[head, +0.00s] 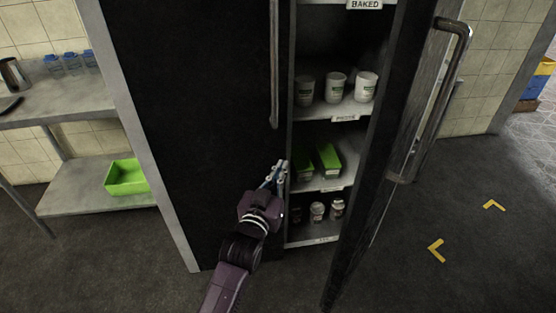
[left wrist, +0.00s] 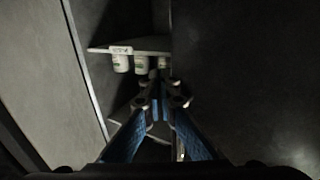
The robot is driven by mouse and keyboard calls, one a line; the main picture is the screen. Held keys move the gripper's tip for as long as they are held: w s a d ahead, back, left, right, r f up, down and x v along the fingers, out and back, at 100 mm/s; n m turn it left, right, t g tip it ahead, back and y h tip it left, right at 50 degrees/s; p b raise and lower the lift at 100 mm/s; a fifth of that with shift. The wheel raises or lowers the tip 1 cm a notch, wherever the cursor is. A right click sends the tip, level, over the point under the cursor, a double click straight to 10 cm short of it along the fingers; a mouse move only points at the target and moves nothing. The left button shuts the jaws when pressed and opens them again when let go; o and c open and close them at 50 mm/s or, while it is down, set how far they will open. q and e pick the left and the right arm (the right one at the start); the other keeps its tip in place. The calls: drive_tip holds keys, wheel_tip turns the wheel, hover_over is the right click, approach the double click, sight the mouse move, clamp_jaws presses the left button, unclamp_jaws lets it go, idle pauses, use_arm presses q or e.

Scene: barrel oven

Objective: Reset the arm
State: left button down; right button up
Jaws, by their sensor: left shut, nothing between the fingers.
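My left arm (head: 236,262) comes up from the bottom of the head view. Its left gripper (head: 277,170) is shut and empty, close in front of the cabinet's left door edge, beside the open shelves. In the left wrist view the fingers of my left gripper (left wrist: 161,82) are together with nothing between them. The tall dark cabinet (head: 190,110) has its right door (head: 375,230) swung open and its left door shut. My right gripper is not in view.
White cups (head: 336,87) stand on a cabinet shelf; they also show in the left wrist view (left wrist: 121,63). Green boxes (head: 327,158) and small jars (head: 317,211) sit lower. A steel table (head: 60,115) and a green bin (head: 126,177) are at left. Floor at right is clear.

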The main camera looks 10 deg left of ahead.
use_arm(q)
drive_tip(key=s+a+f+g+y, duration=0.1)
drive_tip(key=s+f+g, duration=0.2)
drive_tip(key=s+f, duration=0.75)
drive_tip(key=s+a+f+g, duration=0.2)
drive_tip(key=s+f+g, duration=0.15)
drive_tip(key=f, duration=1.35)
drive_tip(key=s+a+f+g+y, duration=0.1)
drive_tip(key=s+f+g, duration=0.2)
drive_tip(key=s+f, duration=0.75)
drive_tip(key=s+a+f+g, duration=0.2)
drive_tip(key=s+a+f, duration=0.2)
drive_tip(key=s+f, duration=0.3)
drive_tip(key=s+a+f+g+y, duration=0.1)
drive_tip(key=s+a+f, duration=0.4)
drive_tip(key=s, duration=1)
drive_tip(key=s+a+f+g+y, duration=0.1)
drive_tip(key=s+a+f+g, duration=0.3)
drive_tip(key=s+f, duration=0.5)
drive_tip(key=shift+s+a+f, duration=0.35)
drive_tip(key=shift+s+a, duration=0.15)
drive_tip(key=shift+s, duration=0.45)
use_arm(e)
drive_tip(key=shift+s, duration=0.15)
